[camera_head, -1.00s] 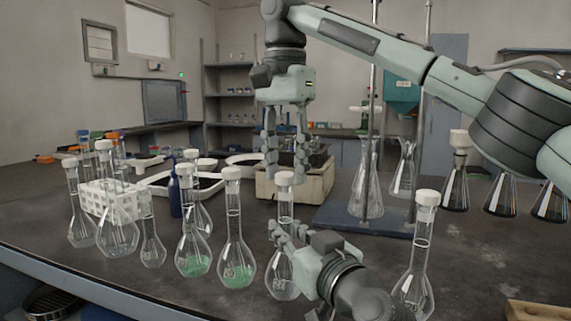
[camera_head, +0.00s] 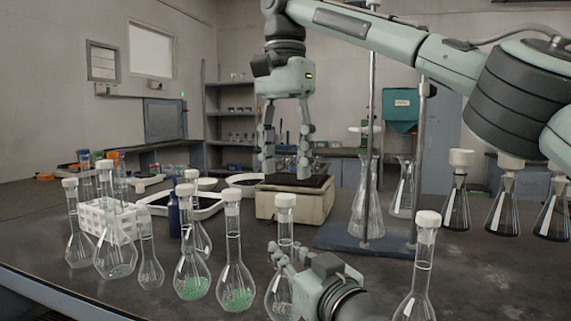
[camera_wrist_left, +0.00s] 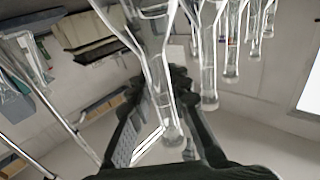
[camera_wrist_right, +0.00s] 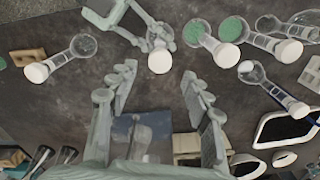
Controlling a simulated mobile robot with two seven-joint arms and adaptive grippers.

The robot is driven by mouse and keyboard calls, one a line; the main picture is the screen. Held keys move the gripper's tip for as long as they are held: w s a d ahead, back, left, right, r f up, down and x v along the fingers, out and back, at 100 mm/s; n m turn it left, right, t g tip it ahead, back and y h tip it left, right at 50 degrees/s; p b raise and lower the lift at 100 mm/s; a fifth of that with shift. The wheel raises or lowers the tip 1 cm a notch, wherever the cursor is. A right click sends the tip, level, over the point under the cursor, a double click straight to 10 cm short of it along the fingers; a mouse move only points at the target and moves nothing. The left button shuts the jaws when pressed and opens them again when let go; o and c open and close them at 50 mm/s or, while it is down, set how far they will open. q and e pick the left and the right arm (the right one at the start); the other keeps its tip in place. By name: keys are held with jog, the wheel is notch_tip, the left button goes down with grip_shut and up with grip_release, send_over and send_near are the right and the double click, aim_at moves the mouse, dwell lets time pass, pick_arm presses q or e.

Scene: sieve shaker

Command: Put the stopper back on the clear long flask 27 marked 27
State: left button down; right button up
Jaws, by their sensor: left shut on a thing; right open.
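My left gripper (camera_head: 284,256) is shut on the neck of a clear long flask (camera_head: 276,299), which stands upright near the table's front. A white stopper (camera_head: 285,201) sits on top of this flask; it also shows in the right wrist view (camera_wrist_right: 160,61). The flask's number is not readable now. In the left wrist view the flask's glass (camera_wrist_left: 158,85) runs between the fingers. My right gripper (camera_head: 286,168) is open and empty, pointing down above the stopper and apart from it. In the right wrist view the stopper lies beyond its spread fingers.
Two long flasks with green contents (camera_head: 235,298) (camera_head: 191,285) stand left of the held one. A capped flask (camera_head: 424,255) stands to the right. A small flask (camera_head: 149,268) shows no white cap. Behind are a device (camera_head: 295,207), a blue-based stand (camera_head: 350,240) and a white rack (camera_head: 95,222).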

aim_at(286, 195)
jog(key=shift+c, duration=0.4)
jog(key=n, duration=0.5)
jog(key=shift+r, duration=0.2)
jog(key=n, duration=0.5)
jog(key=shift+r, duration=0.2)
jog(key=n, duration=0.5)
jog(key=shift+r, duration=0.25)
jog(key=n, duration=0.6)
jog(key=shift+r+n, duration=0.25)
jog(key=shift+n, duration=0.05)
jog(key=shift+f, duration=0.1)
jog(key=shift+f, duration=3.9)
jog(key=shift+c, duration=0.3)
